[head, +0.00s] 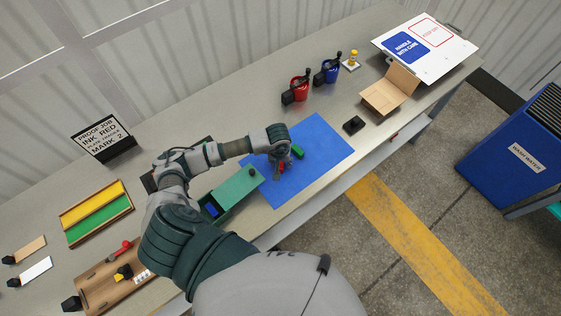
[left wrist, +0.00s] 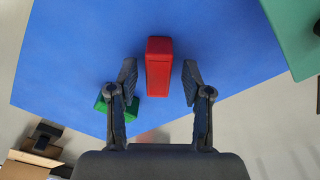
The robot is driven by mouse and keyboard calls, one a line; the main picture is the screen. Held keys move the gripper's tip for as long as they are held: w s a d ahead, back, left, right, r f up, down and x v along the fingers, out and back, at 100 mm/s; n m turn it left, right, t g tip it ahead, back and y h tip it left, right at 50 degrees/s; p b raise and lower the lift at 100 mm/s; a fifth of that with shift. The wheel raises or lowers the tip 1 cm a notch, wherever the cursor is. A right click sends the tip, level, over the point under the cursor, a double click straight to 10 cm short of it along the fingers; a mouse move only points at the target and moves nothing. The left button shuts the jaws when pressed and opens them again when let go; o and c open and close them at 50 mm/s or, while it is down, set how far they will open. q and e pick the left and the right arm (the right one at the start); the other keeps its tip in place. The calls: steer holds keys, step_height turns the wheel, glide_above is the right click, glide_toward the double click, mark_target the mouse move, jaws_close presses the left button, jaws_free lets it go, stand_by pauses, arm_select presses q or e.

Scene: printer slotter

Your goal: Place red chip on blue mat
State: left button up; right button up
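The red chip (left wrist: 159,77) lies against the blue mat in the left wrist view, between the two fingers of my left gripper (left wrist: 160,85). A gap shows on each side of it, so the fingers are open and apart from it. In the head view the red chip (head: 281,168) is a small patch under my left gripper (head: 283,163), which is low over the left part of the blue mat (head: 325,150). The hand hides part of the chip there. My right gripper is not in view.
A green chip (head: 298,152) lies on the mat close beside the gripper. A green-lidded box (head: 232,186) stands by the mat's left edge. Red (head: 299,88) and blue (head: 329,70) cups stand behind. The mat's right half is clear.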

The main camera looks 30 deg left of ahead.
mark_target(280, 166)
arm_select(q)
steer(key=shift+d+r, duration=0.1)
steer(key=shift+r, duration=0.15)
step_height(280, 166, up, 12)
steer(key=s+b, duration=0.1)
steer(key=shift+f+b, duration=0.15)
steer(key=shift+b, duration=0.25)
steer(key=shift+s+d, duration=0.1)
